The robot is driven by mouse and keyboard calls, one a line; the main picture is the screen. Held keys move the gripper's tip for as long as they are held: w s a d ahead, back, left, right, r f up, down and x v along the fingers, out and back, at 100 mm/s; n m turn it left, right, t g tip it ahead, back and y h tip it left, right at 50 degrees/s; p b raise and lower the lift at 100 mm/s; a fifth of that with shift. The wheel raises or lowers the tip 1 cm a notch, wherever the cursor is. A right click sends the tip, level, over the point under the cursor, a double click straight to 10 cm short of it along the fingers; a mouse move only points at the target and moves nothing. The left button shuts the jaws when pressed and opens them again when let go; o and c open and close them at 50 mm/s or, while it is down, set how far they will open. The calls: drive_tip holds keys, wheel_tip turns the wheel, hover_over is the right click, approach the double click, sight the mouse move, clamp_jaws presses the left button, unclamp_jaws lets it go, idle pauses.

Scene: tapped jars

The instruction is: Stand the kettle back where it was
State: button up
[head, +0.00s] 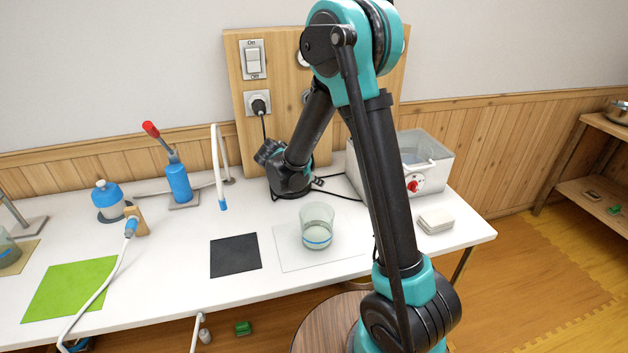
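I cannot make out a kettle in the head view; part of the bench behind my arm is hidden. The end of my arm, with my gripper (268,152), is low over the back of the white bench, in front of the wooden panel. Its fingers cannot be told apart from the dark wrist parts, so whether it is open or holds anything is unclear. A clear glass jar (318,228) with a blue band and some pale contents stands upright on a white sheet (285,252), to the front right of my wrist. A dark square mat (235,256) lies bare beside it.
A grey tank (436,172) with a red knob stands right of my arm, near white pads (435,221). A cord hangs from the panel (240,95).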

drive_tip(key=v, duration=0.8)
idle(1.6)
idle(0.3)
drive_tip(key=v, duration=1.2)
drive_tip(key=shift+d, duration=0.15)
